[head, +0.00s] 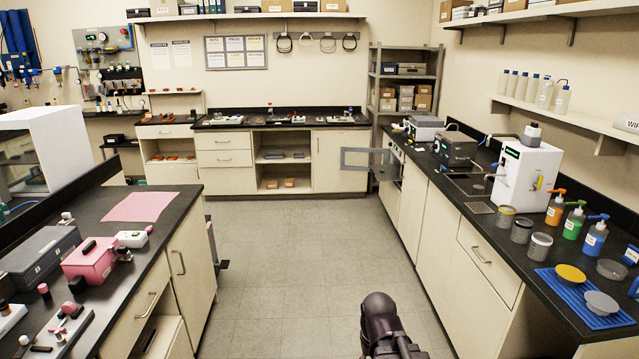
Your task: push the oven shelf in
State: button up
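A small oven (395,155) appears to be built in under the far end of the right-hand counter. Its grey framed door (364,161) stands open, swung out to the left over the floor. The oven's inside faces away or is too small to see, so I cannot make out the shelf or how far out it is. A dark part of my own arm shows at the bottom centre, well back from the oven. My gripper's fingertips are not visible.
Open tiled floor (290,260) lies between the left bench (165,235) and the right-hand counter (440,185). The right-hand counter holds instruments, bottles and a blue mat (567,304). A low dark piece (222,265) juts from the left bench. Grey shelving (374,70) stands behind the oven.

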aim_at(393, 173)
jog(key=z, duration=0.2)
jog(key=i, duration=2.35)
jog(key=z, duration=0.35)
jog(key=i, duration=2.9)
